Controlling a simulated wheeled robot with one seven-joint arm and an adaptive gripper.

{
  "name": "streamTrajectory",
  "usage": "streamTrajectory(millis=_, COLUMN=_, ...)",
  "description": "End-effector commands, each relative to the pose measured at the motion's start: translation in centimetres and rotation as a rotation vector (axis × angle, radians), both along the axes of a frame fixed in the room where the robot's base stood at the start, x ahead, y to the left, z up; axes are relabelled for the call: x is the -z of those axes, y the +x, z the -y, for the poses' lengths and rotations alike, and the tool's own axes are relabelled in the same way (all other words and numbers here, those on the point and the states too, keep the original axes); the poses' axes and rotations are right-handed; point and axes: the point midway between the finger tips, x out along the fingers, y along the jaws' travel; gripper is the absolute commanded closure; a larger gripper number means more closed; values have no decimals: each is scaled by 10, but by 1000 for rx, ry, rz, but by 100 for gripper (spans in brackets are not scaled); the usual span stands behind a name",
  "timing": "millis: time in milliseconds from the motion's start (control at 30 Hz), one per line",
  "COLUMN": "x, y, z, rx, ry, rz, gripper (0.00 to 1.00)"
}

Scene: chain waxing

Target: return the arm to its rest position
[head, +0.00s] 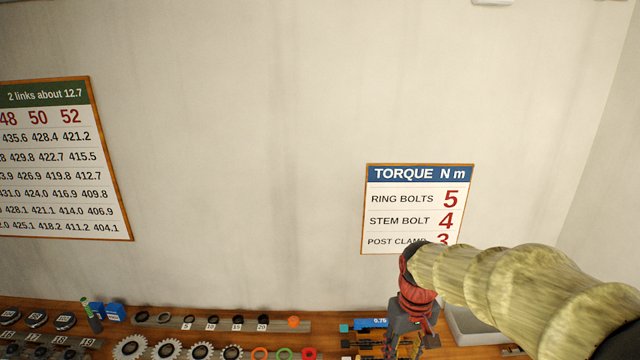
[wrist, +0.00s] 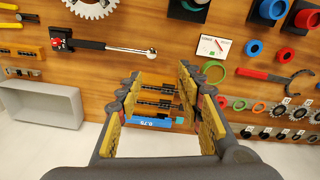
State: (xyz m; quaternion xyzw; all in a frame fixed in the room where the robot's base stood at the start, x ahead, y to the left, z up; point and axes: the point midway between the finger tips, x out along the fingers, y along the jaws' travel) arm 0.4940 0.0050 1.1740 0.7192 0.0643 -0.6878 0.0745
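My gripper (wrist: 160,115) is open in the wrist view, with its two yellow-padded fingers apart and nothing held between them. In the head view my gripper (head: 404,342) hangs at the lower right, at the end of my arm, in front of the wall and over the wooden board. Beyond the fingers in the wrist view are black tools and a blue block (wrist: 152,122) marked 0.75, apart from the gripper. The fingertips in the head view are partly lost against the tools behind them.
The wooden board (head: 330,335) holds sprockets (head: 168,350), rings and tools. A torque chart (head: 410,210) hangs behind my arm; the wall's middle is clear.

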Motion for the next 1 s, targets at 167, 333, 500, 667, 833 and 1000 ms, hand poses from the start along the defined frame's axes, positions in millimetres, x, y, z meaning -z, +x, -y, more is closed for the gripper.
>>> streamTrajectory(millis=167, x=-13, y=-56, z=1, rx=106, ry=13, rz=67, gripper=63)
streamTrajectory(millis=333, x=-18, y=-105, z=2, rx=171, ry=27, rz=134, gripper=63)
streamTrajectory(millis=500, x=-19, y=-148, z=3, rx=188, ry=39, rz=211, gripper=63)
streamTrajectory(millis=667, x=-19, y=-181, z=3, rx=189, ry=49, rz=294, gripper=63)
streamTrajectory(millis=833, x=-31, y=-195, z=4, rx=189, ry=58, rz=392, gripper=63)
streamTrajectory(millis=1000, x=-40, y=-198, z=5, rx=189, ry=63, rz=446, gripper=63)
